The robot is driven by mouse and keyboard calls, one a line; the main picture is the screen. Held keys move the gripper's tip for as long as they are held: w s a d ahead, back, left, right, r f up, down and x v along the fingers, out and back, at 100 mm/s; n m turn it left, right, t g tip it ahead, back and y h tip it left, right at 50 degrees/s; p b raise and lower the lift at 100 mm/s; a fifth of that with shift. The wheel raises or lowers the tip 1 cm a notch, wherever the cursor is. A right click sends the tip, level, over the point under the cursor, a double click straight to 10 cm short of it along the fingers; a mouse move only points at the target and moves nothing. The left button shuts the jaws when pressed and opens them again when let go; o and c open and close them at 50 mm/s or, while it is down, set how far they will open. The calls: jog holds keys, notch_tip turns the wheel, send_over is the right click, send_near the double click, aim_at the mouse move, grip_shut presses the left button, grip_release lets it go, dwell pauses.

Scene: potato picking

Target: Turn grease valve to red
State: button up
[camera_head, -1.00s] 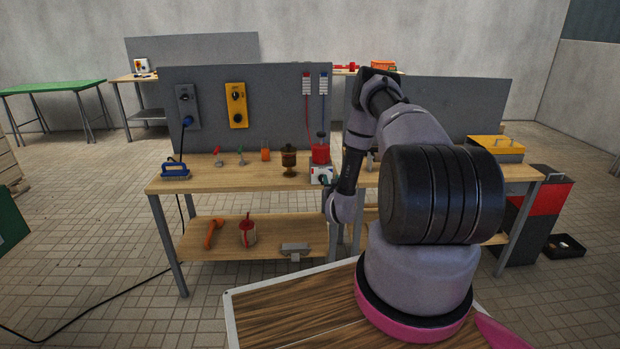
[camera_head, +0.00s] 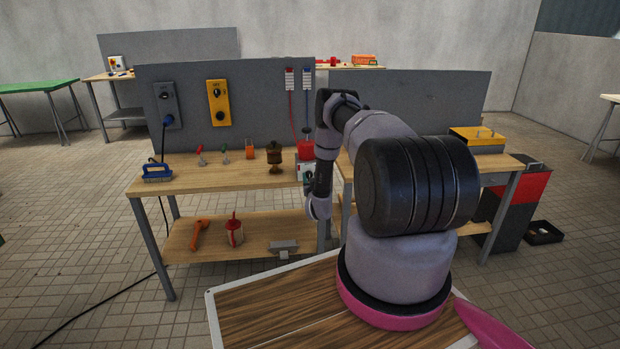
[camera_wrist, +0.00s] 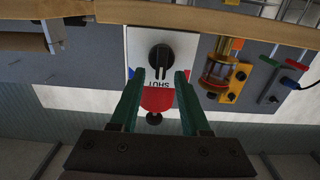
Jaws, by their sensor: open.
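The valve is a white panel with a black knob (camera_wrist: 160,57) in the middle of the wrist view. Contact with the knob cannot be told. In the head view the white valve box (camera_head: 304,171) sits at the bench's front edge under a red container (camera_head: 305,149), partly hidden by my arm. My gripper is hidden there.
A grey board (camera_head: 260,100) rises behind.

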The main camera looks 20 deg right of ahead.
jog(key=shift+w, duration=0.25)
grip_shut()
jog(key=shift+n, duration=0.3)
jog(key=n, duration=0.5)
jog(key=shift+w+a+f, duration=0.1)
jog(key=shift+a, duration=0.3)
jog(key=n, duration=0.6)
jog(key=shift+a+f, duration=0.2)
jog(key=shift+f, duration=0.1)
jog(key=shift+n, duration=0.3)
